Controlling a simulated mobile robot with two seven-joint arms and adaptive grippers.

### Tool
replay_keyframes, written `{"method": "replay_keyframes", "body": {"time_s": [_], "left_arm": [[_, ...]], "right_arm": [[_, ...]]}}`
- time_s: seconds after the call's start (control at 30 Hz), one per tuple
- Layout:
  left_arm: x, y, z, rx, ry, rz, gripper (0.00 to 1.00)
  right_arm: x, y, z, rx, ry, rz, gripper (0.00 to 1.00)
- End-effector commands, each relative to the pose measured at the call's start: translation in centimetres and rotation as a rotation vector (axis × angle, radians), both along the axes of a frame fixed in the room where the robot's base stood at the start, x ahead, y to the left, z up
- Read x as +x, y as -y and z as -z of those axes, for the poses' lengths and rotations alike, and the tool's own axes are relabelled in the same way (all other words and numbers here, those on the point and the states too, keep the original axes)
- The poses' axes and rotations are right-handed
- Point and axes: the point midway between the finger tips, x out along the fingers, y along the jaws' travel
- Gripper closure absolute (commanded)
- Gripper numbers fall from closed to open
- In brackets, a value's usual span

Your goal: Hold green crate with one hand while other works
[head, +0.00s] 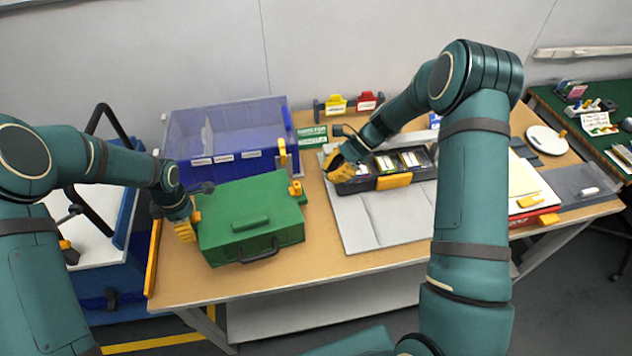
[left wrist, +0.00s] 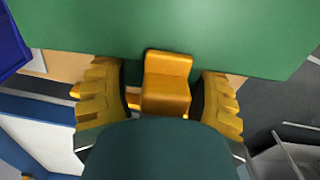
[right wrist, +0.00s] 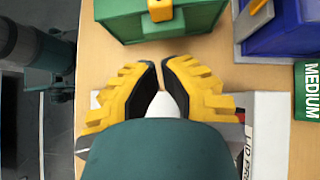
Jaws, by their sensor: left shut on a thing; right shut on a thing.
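The green crate (head: 247,205) stands on the wooden table with its lid closed and a dark handle at the front. My left gripper (head: 184,230) is at its left side. In the left wrist view its fingers (left wrist: 163,80) are on either side of an orange latch (left wrist: 166,85) on the crate, and it is shut on that latch. My right gripper (head: 341,168) is over the grey mat, beside the left end of a black tray. In the right wrist view its fingertips (right wrist: 161,62) are close together; what they hold cannot be made out. The crate (right wrist: 170,22) lies ahead of them.
The black tray (head: 372,184) holds several small packs behind an orange latch. A blue bin (head: 180,120) stands behind the crate. The grey mat (head: 375,222) has free room at the front; in the right wrist view a "LID PARK" label (right wrist: 249,140) shows.

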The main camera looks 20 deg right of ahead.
Motion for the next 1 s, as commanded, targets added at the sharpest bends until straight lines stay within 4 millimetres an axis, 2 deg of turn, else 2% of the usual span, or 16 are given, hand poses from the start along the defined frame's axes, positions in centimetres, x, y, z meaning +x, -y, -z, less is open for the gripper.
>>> {"method": "replay_keyframes", "body": {"time_s": [0.1,0.33,0.87,0.9,0.97,1.0], "left_arm": [[0.0,0.0,-0.1,-0.001,0.001,0.000,0.81],[0.0,0.0,-0.1,0.000,0.001,0.000,0.81],[0.0,0.0,0.0,0.000,0.001,0.000,0.81],[0.0,0.0,0.0,0.000,0.001,0.000,0.21],[0.0,0.0,0.0,0.000,0.001,0.000,0.00],[0.0,0.0,0.0,0.000,0.001,0.000,0.00]], "right_arm": [[0.0,1.8,-1.8,-0.002,0.002,0.001,1.00],[0.0,3.9,-3.9,-0.001,0.000,0.000,1.00],[0.0,4.4,-4.4,0.000,-0.001,-0.001,1.00],[0.0,4.4,-4.4,0.000,-0.001,-0.001,1.00],[0.0,4.4,-4.4,0.000,-0.001,-0.001,1.00],[0.0,4.4,-4.4,0.000,-0.001,-0.001,1.00]]}}
